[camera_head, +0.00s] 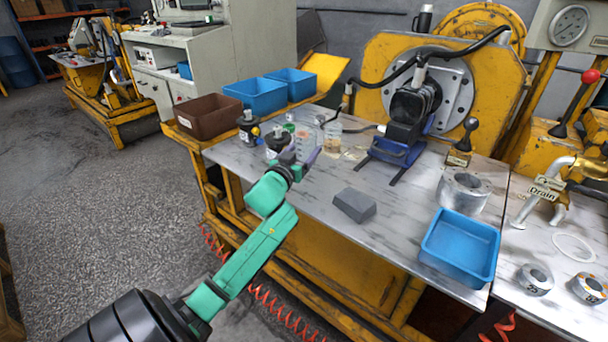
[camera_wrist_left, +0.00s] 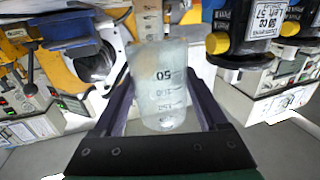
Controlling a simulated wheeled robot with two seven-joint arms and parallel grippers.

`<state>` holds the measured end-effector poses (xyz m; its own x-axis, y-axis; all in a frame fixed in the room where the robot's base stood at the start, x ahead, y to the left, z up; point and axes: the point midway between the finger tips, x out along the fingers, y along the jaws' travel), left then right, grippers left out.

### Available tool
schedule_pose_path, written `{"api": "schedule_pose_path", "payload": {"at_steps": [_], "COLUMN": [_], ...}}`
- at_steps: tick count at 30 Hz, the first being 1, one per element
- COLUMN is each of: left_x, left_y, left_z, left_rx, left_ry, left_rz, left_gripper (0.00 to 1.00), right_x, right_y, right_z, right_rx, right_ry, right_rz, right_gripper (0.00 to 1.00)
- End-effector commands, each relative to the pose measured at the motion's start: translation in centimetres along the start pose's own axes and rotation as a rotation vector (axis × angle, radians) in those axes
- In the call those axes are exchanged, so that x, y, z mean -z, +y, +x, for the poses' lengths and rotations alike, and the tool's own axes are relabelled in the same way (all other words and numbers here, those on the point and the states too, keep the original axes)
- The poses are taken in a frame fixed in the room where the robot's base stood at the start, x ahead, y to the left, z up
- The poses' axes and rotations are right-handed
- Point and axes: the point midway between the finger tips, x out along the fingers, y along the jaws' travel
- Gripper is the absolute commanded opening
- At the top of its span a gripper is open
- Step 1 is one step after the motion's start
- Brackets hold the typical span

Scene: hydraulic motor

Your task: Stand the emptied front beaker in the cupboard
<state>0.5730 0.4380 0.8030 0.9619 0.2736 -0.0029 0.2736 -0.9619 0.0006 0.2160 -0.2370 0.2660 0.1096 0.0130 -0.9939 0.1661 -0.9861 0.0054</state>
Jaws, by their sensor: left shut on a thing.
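My left gripper (camera_head: 305,165) is over the left part of the metal-topped workbench (camera_head: 300,200). In the left wrist view its two fingers (camera_wrist_left: 160,105) are shut on a clear graduated beaker (camera_wrist_left: 157,90), which looks empty and roughly upright. In the head view this beaker (camera_head: 304,141) is partly hidden by the gripper, and I cannot tell whether it touches the bench. A second clear beaker (camera_head: 332,137) with a brownish content stands just to the right; a graduated beaker also shows behind in the wrist view (camera_wrist_left: 150,18). No open cupboard is clearly visible. My right gripper is out of view.
Dark bottles (camera_head: 248,126) stand close left of the gripper. Blue bins (camera_head: 256,95) and a brown bin (camera_head: 207,118) sit at the back left. The blue motor stand (camera_head: 400,152), a grey block (camera_head: 354,204) and a blue tray (camera_head: 460,247) lie rightward. A grey cabinet (camera_head: 240,50) stands behind.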

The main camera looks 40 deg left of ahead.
Motion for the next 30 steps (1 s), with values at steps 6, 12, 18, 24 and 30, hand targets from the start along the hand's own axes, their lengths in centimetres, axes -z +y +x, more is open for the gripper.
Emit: {"api": "schedule_pose_path", "payload": {"at_steps": [6,12,18,24,30], "left_x": [-3.5,-5.7,-5.8,-5.8,-5.9], "left_y": [0.0,0.0,0.0,0.0,0.0], "left_z": [0.0,0.0,0.0,0.0,0.0], "left_rx": [0.0,0.0,-0.001,-0.001,-0.001], "left_ry": [-0.001,0.001,0.002,0.002,0.002], "left_rz": [-0.002,-0.002,0.0,0.001,0.001], "left_gripper": [0.15,0.15,0.15,1.0,1.0], "right_x": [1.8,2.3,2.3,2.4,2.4], "right_y": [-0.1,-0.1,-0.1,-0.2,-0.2], "right_z": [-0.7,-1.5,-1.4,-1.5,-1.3], "right_rx": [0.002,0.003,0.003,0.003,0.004], "right_ry": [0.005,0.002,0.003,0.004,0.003], "right_rz": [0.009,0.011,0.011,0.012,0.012], "right_gripper": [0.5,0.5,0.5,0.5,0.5]}}
